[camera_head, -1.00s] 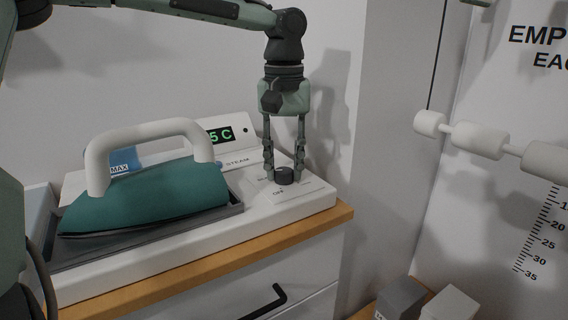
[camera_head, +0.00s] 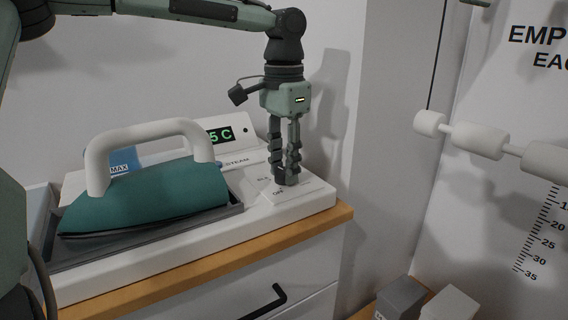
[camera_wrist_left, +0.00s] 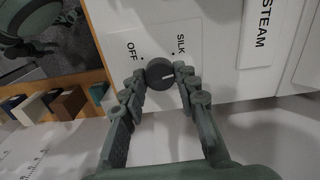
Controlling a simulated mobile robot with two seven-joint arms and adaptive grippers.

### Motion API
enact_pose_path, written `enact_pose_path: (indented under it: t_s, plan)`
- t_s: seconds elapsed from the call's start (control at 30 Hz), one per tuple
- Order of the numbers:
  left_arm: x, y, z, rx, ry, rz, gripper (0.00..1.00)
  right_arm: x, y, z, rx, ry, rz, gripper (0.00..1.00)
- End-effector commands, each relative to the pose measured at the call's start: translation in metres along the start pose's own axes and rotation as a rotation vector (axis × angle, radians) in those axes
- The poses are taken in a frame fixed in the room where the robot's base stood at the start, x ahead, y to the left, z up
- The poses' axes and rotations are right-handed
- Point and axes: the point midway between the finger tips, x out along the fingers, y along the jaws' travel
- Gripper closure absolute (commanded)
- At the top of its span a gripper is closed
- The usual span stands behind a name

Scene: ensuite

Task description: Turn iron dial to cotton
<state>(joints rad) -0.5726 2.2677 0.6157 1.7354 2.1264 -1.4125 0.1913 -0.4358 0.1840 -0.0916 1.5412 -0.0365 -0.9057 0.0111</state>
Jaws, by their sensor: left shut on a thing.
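The dark round dial (camera_wrist_left: 161,75) sits on the white iron station (camera_head: 318,198), at its right end. A light pointer line shows on its top. In the left wrist view, the labels OFF and SILK are printed beside it; no cotton label can be read. My left gripper (camera_head: 286,178) points straight down and is shut on the dial, with one finger on each side, as the left wrist view (camera_wrist_left: 160,78) also shows. The teal iron (camera_head: 150,200) with its white handle rests in the station's grey tray. My right gripper is not in view.
A green display (camera_head: 221,134) reading "5 C" and the word STEAM stand behind the dial. The station is on a wooden-topped cabinet (camera_head: 200,268) with a dark handle. A white wall rack (camera_head: 478,139) and two small boxes are at right.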

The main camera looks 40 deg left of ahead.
Motion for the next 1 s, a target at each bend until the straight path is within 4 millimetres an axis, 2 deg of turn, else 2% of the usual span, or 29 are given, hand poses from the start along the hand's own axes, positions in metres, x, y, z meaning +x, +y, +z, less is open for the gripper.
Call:
enact_pose_path:
  t_s: [0.37,1.0]
  plan:
    - [-0.0004,-0.0003,0.0,0.358,0.001,0.0,0.99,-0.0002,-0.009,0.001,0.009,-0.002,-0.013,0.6]
    - [-0.0003,-0.0004,0.0001,0.965,0.0,0.0,0.99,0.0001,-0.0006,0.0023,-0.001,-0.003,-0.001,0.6]
